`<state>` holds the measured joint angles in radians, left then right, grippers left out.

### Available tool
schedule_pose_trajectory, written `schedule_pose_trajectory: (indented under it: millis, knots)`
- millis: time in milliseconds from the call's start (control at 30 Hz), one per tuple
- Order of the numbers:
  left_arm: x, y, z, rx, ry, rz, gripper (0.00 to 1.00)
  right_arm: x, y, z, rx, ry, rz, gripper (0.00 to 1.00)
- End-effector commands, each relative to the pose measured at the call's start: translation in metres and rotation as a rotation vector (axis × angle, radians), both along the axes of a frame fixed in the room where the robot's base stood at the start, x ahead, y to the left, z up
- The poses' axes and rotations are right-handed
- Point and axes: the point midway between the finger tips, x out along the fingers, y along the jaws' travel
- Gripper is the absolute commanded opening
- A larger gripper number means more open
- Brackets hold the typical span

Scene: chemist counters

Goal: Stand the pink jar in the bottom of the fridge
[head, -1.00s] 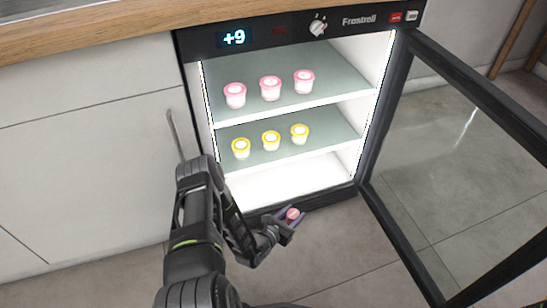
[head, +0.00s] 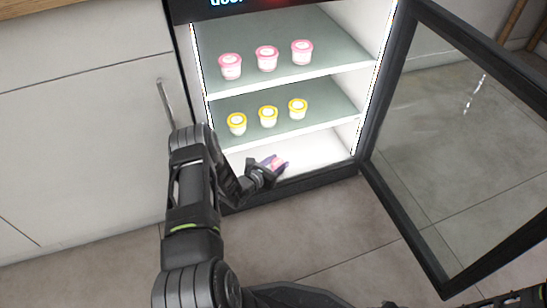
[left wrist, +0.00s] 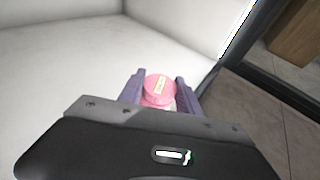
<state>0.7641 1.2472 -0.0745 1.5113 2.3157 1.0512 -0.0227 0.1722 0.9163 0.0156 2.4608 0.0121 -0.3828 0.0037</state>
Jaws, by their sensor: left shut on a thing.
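The pink jar (head: 277,163) is between the fingers of my left gripper (head: 279,164), which is shut on it. In the left wrist view its pink lid (left wrist: 159,90) faces the camera, between the two purple fingers. The fridge (head: 340,164) stands open and lit. The jar and fingertips are inside the front of its bottom space, below the lower shelf. Whether the jar touches the white floor (left wrist: 60,75) cannot be told. My right gripper is not clearly in view; only a piece of dark arm shows at the bottom right.
Several pink-lidded jars (head: 266,59) stand on the upper shelf (head: 335,60). Several yellow-lidded jars (head: 268,117) stand on the lower shelf (head: 330,108). The glass door (head: 450,130) is swung open to the right. The bottom of the fridge looks otherwise empty.

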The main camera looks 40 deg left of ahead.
Motion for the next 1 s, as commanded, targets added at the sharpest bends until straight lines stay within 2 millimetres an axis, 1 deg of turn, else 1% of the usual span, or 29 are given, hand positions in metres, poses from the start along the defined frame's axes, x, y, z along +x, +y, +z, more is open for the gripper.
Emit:
schedule_pose_trajectory:
  millis: [267, 367, 567, 600, 633, 800, 1000]
  knots:
    - [0.001, 0.001, 0.000, 0.001, -0.001, 0.000, 0.00, 0.000, 0.000, -0.001, 0.000, 0.000, 0.000, 0.36]
    - [0.007, 0.010, -0.002, 0.004, -0.001, -0.001, 0.00, 0.001, 0.000, -0.007, 0.001, 0.000, -0.001, 0.36]
    - [0.027, 0.037, -0.003, 0.004, -0.002, -0.002, 0.00, 0.003, -0.001, -0.021, 0.004, -0.001, -0.002, 0.36]
    - [0.026, 0.036, -0.008, 0.002, 0.001, -0.003, 0.00, 0.004, -0.001, -0.026, 0.004, -0.001, -0.003, 0.36]
    - [0.026, 0.036, -0.008, 0.001, 0.000, -0.003, 0.00, 0.004, -0.001, -0.027, 0.005, -0.002, -0.003, 0.36]
    - [0.026, 0.036, -0.005, 0.000, 0.000, 0.000, 0.00, 0.004, -0.002, -0.024, 0.005, -0.002, -0.003, 0.36]
    - [0.025, 0.036, -0.007, 0.000, 0.000, 0.000, 0.00, 0.004, -0.001, -0.024, 0.005, -0.002, -0.003, 0.36]
